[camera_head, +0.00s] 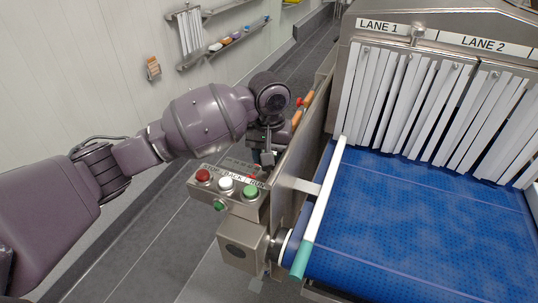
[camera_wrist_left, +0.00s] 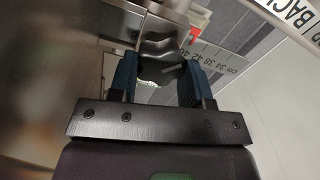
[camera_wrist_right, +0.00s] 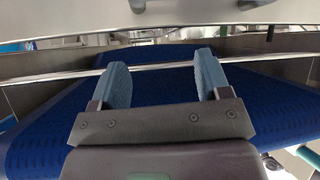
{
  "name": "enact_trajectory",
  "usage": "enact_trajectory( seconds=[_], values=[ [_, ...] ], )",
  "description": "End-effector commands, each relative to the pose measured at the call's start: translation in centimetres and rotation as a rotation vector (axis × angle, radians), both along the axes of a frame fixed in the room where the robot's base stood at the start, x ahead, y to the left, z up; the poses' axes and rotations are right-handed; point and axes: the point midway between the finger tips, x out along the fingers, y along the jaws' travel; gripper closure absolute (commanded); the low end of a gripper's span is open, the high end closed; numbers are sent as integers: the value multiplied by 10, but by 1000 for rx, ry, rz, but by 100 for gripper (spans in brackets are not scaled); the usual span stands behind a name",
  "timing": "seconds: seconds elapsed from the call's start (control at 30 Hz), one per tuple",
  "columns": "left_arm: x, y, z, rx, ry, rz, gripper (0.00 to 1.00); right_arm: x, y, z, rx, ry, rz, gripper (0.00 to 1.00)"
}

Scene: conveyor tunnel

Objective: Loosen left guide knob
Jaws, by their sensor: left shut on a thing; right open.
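The left guide knob (camera_wrist_left: 160,48) is a dark, lobed knob in the left wrist view, beside a scale plate (camera_wrist_left: 212,62) with printed numbers and a red pointer (camera_wrist_left: 196,31). My left gripper (camera_wrist_left: 160,72) is shut on the knob, with one blue finger on each side. In the head view my left gripper (camera_head: 266,155) reaches down behind the button box at the conveyor's left side, and the knob cannot be made out there. The white guide rail (camera_head: 322,205) with a teal end lies along the belt's left edge. My right gripper (camera_wrist_right: 165,75) is open and empty.
A button box (camera_head: 228,190) with red, white and green buttons stands close to my left gripper. The blue belt (camera_head: 420,225) is clear and runs under white strip curtains (camera_head: 400,105). A metal side wall (camera_head: 305,130) borders the left arm's space.

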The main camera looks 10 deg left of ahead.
Motion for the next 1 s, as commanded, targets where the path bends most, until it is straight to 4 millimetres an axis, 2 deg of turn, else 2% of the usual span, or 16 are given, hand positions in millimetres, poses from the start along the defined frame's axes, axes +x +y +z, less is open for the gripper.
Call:
enact_trajectory(
  seconds=[0.6, 0.63, 0.77, 0.8, 1.0],
  values=[
    [1, 0, 1, -2, -3, 46, 79, 0, 0, 0, 0, -1, 0, 30],
    [1, 0, 1, -2, -3, 46, 54, 0, 0, 0, 0, -1, 0, 30],
    [1, 0, 1, -1, -3, 46, 34, 0, 0, 0, 0, -1, 0, 30],
    [1, 0, 1, -1, -2, 46, 30, 0, 0, 0, 0, -1, 0, 30],
    [0, 0, 0, 0, -1, 45, 30, 0, 0, 0, 0, -1, 0, 30]
  ],
)
